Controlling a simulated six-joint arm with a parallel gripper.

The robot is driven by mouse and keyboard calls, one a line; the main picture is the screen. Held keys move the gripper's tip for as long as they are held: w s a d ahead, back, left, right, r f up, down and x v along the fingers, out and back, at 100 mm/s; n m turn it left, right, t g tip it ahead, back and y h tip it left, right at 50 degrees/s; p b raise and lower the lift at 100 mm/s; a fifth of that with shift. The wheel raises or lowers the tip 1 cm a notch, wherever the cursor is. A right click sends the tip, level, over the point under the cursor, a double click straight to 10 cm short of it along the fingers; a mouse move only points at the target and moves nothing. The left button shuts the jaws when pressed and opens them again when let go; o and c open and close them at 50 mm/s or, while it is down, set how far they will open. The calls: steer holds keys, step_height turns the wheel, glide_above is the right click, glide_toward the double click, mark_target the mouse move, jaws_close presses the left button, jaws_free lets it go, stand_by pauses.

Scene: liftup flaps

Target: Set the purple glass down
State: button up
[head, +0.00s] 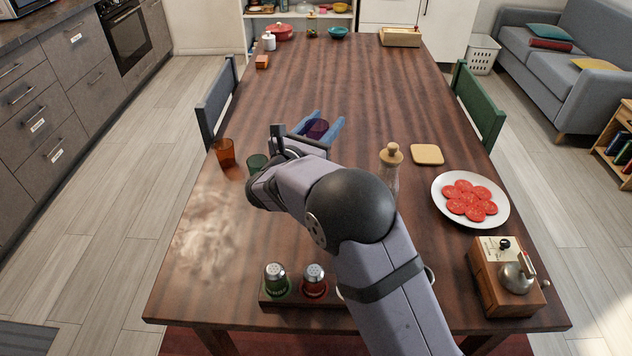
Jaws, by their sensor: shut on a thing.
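The purple glass (317,128) is between the two blue fingers of my gripper (319,127), over the middle of the wooden table (400,90). My gripper is shut on it. The fingers hide part of the glass, and I cannot tell from this view whether its base touches the table or hangs a little above it. My arm comes in from the front right and covers part of the table.
Left of my gripper stand an orange glass (224,152) and a green glass (257,163), partly behind my arm. A corked jar (390,165), a coaster (427,154) and a plate of tomato slices (442,203) are to the right.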

steer(key=shift+a+f, duration=0.1)
steer(key=shift+f, duration=4.95)
steer(key=shift+f, duration=0.15)
steer(key=shift+f+b, duration=0.15)
steer(key=shift+b, duration=0.2)
steer(key=o, duration=1.1)
steer(key=shift+r, duration=0.2)
steer(key=shift+r+p, duration=0.15)
steer(key=shift+p, duration=0.2)
steer(key=shift+v, duration=2.7)
